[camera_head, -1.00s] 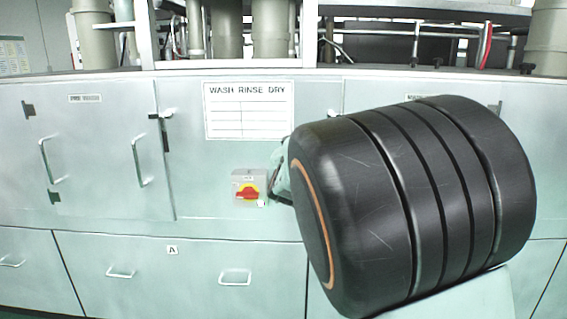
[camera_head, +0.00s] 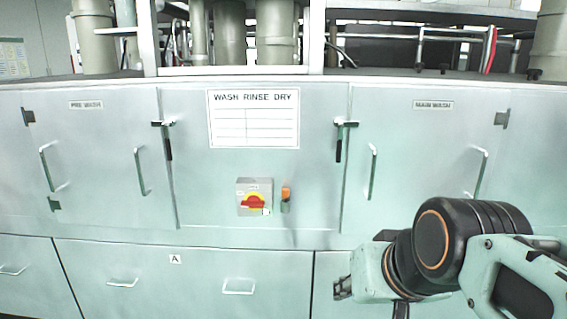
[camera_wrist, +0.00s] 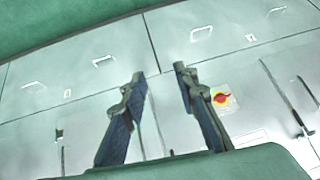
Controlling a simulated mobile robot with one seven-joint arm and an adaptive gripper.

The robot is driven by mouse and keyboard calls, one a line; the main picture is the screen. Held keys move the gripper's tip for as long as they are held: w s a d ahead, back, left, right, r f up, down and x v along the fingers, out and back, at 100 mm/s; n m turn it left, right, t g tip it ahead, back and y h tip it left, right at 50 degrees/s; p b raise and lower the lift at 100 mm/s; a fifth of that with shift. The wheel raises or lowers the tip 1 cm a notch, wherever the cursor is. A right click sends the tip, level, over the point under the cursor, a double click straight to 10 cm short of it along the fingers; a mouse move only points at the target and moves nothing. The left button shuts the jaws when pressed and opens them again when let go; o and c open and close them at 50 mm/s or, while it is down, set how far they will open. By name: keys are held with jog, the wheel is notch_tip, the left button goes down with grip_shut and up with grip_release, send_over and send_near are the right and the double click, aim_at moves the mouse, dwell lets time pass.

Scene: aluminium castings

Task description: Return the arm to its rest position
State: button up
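My gripper (camera_head: 343,288) is at the lower right in the head view, at the end of my folded arm, pointing left in front of the lower drawers. In the wrist view my gripper (camera_wrist: 158,85) shows two dark fingers standing apart with nothing between them. It is open and empty, and touches nothing that I can see.
A pale green washing machine fills the background, with a switch box and red knob (camera_head: 254,202), an orange-topped part (camera_head: 286,194), a "WASH RINSE DRY" sign (camera_head: 253,119), door handles and drawer handles (camera_head: 238,287). The space left of my arm looks clear.

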jog(key=s+d+f+g+h, duration=0.1)
jog(key=s+f, duration=0.2)
jog(key=s, duration=0.1)
notch_tip(320, 180, up, 14)
jog(key=s+p, duration=0.1)
jog(key=p, duration=1.3)
jog(key=shift+d+g+p, duration=0.3)
jog(key=shift+g+p, duration=0.05)
jog(key=shift+g, duration=0.05)
